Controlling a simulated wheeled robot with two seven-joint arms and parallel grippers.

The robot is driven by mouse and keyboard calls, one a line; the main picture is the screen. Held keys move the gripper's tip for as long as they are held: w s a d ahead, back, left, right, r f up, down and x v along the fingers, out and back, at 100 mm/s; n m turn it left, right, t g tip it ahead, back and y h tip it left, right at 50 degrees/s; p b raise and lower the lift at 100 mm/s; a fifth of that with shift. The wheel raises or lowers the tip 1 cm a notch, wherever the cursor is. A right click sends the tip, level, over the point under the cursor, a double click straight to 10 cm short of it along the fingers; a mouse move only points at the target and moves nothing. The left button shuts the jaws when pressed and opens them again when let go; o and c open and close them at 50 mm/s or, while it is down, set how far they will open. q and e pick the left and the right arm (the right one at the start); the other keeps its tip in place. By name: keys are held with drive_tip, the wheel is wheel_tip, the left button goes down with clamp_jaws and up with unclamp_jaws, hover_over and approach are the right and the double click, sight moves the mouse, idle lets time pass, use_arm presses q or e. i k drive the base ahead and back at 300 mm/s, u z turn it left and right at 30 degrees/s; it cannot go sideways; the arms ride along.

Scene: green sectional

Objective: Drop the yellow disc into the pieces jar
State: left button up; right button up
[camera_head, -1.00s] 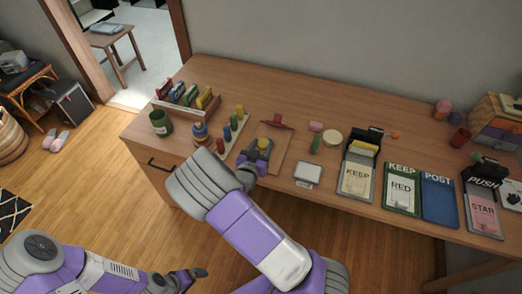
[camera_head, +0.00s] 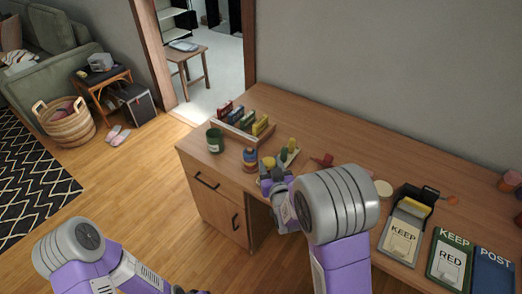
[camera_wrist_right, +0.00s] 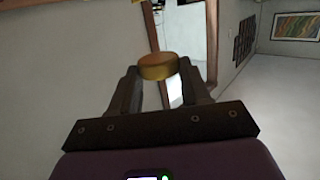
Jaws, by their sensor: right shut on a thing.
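The yellow disc (camera_wrist_right: 158,67) is held between the two fingertips of my right gripper (camera_wrist_right: 159,75) in the right wrist view. In the head view the disc (camera_head: 268,162) shows small at the tip of the right gripper (camera_head: 267,171), over the desk's front part. A dark green open jar with a pale label (camera_head: 214,141), likely the pieces jar, stands upright near the desk's left end, left of the gripper and apart from it. Its inside is too small to read. My left gripper (camera_head: 188,291) is mostly cut off at the bottom edge.
A blue and orange piece (camera_head: 249,158) stands between jar and right gripper. A rack of coloured upright items (camera_head: 244,122) lies behind the jar. Trays and cards (camera_head: 402,235) fill the desk's right.

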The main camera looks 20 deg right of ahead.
sight(214, 149)
drive_tip(key=z, duration=0.05)
drive_tip(key=k, duration=0.5)
drive_tip(key=u, duration=1.15)
drive_tip(key=i, duration=1.8)
drive_tip(key=z, duration=1.1)
